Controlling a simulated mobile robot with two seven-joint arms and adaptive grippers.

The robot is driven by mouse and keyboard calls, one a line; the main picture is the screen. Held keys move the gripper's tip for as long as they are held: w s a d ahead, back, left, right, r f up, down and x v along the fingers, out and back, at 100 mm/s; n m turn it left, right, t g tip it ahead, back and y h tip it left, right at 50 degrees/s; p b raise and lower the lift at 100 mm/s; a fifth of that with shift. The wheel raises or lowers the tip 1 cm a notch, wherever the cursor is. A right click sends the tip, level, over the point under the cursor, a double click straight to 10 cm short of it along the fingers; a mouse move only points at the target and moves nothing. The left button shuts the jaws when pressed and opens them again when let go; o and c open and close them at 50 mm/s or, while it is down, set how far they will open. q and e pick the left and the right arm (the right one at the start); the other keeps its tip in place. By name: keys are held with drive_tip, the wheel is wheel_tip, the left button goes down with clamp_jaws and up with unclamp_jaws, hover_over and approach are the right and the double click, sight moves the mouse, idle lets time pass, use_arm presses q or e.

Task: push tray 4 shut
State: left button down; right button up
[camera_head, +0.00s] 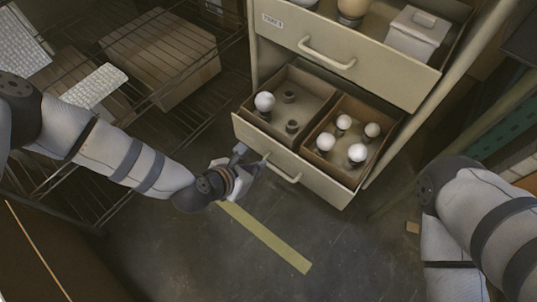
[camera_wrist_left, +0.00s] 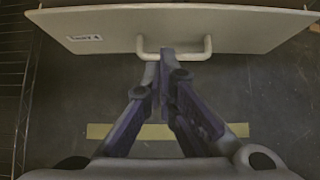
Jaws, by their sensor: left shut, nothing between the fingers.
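Tray 4 (camera_head: 277,166) is the lower drawer of a beige cabinet and stands pulled out in the head view. Its handle (camera_head: 284,171) is a pale bar on the front. In the left wrist view the tray front (camera_wrist_left: 110,28) carries a label reading Tray 4, and the handle (camera_wrist_left: 207,47) is close ahead. My left gripper (camera_head: 262,160) is shut and empty, its fingertips (camera_wrist_left: 167,50) at the handle, overlapping it in view; I cannot tell whether they touch. My right arm (camera_head: 470,215) shows at the right, but its gripper is out of view.
Tray 4 holds two boxes with several white bulbs (camera_head: 357,153) and dark sockets (camera_head: 292,127). An upper drawer (camera_head: 335,62) also stands open above it. A wire rack (camera_head: 150,75) with a cardboard box (camera_head: 165,60) is at left. Yellow tape (camera_head: 270,240) marks the clear floor.

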sight(280, 152)
use_arm(q)
drive_tip(key=shift+w+d+f+b, duration=0.4)
drive_tip(key=shift+w+d, duration=0.25)
drive_tip(key=shift+w, duration=0.25)
drive_tip(key=shift+w+d+f+b, duration=0.3)
drive_tip(key=shift+w+d+f, duration=0.25)
drive_tip(key=shift+w, duration=0.3)
drive_tip(key=shift+w+d+f+b, duration=0.35)
drive_tip(key=shift+w+d, duration=0.35)
drive_tip(key=shift+w, duration=0.2)
use_arm(e)
drive_tip(key=shift+s+f+g, duration=0.3)
drive_tip(key=shift+s+f, duration=0.35)
drive_tip(key=shift+f, duration=0.25)
